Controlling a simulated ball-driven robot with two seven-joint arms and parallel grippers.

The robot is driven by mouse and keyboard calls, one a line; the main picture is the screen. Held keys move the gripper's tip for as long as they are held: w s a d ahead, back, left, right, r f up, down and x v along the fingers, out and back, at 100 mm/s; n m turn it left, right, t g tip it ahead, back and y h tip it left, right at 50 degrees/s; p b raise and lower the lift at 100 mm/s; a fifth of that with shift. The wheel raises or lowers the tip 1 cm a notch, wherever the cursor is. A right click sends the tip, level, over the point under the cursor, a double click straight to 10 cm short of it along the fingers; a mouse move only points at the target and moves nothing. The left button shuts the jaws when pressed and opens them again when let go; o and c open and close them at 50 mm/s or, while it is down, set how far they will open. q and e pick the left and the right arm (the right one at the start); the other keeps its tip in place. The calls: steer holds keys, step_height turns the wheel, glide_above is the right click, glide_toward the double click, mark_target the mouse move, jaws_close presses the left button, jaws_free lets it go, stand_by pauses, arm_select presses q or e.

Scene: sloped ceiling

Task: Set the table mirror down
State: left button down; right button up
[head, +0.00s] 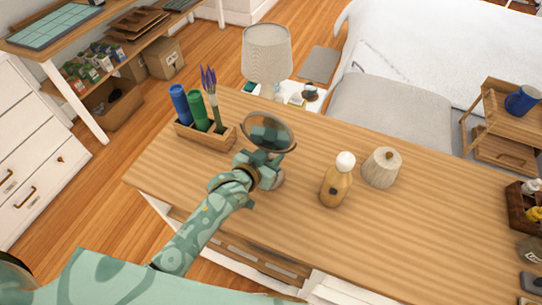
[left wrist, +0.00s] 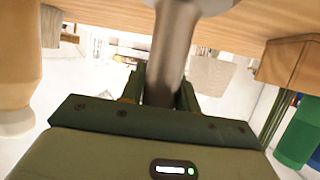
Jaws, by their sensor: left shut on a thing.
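The table mirror (head: 268,130), a round glass in a dark frame, stands roughly upright above the wooden table (head: 310,228). My left gripper (head: 265,168) is shut on its stem. In the left wrist view the grey metal stem (left wrist: 172,50) runs between the two fingers of my left gripper (left wrist: 160,90). That view is upside down, with the table top (left wrist: 235,25) along its upper edge. The mirror's base is mostly hidden behind the gripper, and I cannot tell whether it touches the table. My right gripper is not in view.
A wooden box (head: 208,136) with blue and green bottles stands left of the mirror. An amber bottle with a white cap (head: 336,182) and a ribbed cone-shaped item (head: 381,167) stand to the right. The front right of the table is clear. A lamp (head: 267,52) stands behind.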

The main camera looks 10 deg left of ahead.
arm_select(q)
steer(key=c, duration=1)
jaws_free()
steer(key=shift+c, duration=0.2)
steer(key=shift+r, duration=0.15)
steer(key=p+v, duration=0.2)
steer(key=v, duration=1)
steer(key=shift+p, duration=0.4)
